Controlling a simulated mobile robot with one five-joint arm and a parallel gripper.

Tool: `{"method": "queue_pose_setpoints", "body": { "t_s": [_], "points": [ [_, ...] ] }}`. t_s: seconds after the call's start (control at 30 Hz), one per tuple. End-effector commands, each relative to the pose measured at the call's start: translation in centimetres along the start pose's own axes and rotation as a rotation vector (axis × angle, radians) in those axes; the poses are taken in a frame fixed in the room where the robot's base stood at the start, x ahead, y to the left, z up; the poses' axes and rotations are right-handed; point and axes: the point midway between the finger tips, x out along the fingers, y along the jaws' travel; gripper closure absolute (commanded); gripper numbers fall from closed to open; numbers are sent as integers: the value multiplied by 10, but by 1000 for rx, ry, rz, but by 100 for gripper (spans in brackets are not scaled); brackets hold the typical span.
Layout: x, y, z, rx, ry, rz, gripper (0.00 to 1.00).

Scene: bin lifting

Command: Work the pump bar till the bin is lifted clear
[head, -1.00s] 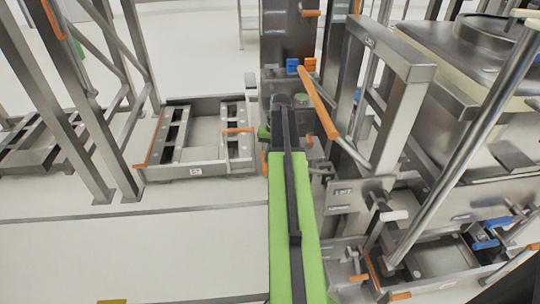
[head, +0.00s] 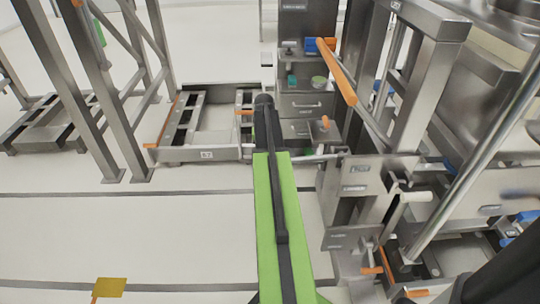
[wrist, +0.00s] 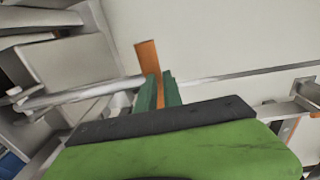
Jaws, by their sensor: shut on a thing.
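My gripper (wrist: 159,92), with green fingers, is shut on an upright orange grip (wrist: 148,57) in the wrist view. A steel rod (wrist: 75,93) reaches toward that grip from the left, and it looks like the pump bar. In the head view a thin steel bar (head: 316,158) runs left from the lift frame (head: 362,175) behind my green arm, which hides my gripper and the held end. A large steel vessel (head: 485,60), apparently the bin, stands at the upper right. Its underside is partly hidden, so its clearance cannot be told.
A second bar with a long orange grip (head: 337,72) slants above the frame. A low steel tray (head: 185,155) marked 67 lies on the floor at left, near a steel rack (head: 85,100). A yellow square (head: 110,287) is at the lower left.

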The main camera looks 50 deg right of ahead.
Motion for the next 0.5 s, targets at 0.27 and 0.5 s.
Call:
{"method": "queue_pose_setpoints", "body": {
  "t_s": [0.27, 0.5],
  "points": [
    [34, 5, -2, 14, 0, -9, 100],
    [39, 10, -1, 22, -5, -10, 100]
  ]
}}
